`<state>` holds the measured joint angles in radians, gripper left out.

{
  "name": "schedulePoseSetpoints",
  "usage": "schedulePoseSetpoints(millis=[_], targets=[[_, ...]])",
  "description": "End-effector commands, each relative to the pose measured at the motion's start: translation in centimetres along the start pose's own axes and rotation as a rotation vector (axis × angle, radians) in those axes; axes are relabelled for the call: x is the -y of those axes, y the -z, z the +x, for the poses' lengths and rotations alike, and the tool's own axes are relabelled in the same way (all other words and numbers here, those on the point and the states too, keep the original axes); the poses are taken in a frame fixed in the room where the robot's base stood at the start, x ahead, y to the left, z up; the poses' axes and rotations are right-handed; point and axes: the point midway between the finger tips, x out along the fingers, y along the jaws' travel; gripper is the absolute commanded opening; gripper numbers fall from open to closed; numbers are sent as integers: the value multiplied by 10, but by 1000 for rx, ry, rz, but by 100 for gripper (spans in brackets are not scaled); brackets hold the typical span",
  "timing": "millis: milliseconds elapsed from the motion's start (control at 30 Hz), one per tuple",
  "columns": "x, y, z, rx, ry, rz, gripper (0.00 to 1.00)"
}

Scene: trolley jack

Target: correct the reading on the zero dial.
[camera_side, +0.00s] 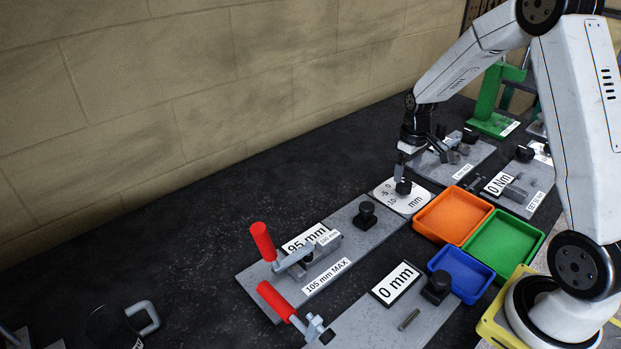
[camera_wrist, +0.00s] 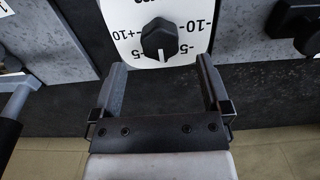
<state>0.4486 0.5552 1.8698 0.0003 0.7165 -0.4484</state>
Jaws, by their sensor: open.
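The zero dial is a white plate (camera_side: 416,201) marked in mm, with a black knob (camera_side: 403,187) on it. In the wrist view, the knob (camera_wrist: 160,38) sits at top centre, ringed by plus and minus numbers. My gripper (camera_side: 405,160) is over the dial in the side view, fingers pointing down close to the knob. In the wrist view, my gripper (camera_wrist: 160,66) is open and empty, with one finger on each side below the knob. Whether it touches the knob cannot be told.
Orange (camera_side: 476,238), green (camera_side: 522,268) and blue (camera_side: 463,293) trays stand right of the dial. A grey plate with a 95 mm display (camera_side: 303,239) and red-handled clamp (camera_side: 262,241) lies in front. A 0 mm display (camera_side: 397,284) is nearer. The dark bench at left is mostly clear.

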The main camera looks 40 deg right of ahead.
Motion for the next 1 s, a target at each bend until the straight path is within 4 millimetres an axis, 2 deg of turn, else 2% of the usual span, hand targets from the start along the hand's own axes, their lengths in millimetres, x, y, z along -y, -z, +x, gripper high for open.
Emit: schedulePoseSetpoints(millis=[100, 300, 500, 767, 1000], targets=[[0, 0, 16, 2, 1, -1, 97], [0, 0, 35, 2, 1, -1, 97], [0, 0, 43, -1, 0, -1, 97], [0, 0, 43, -1, 0, -1, 97], [0, 0, 43, -1, 0, -1, 21]])
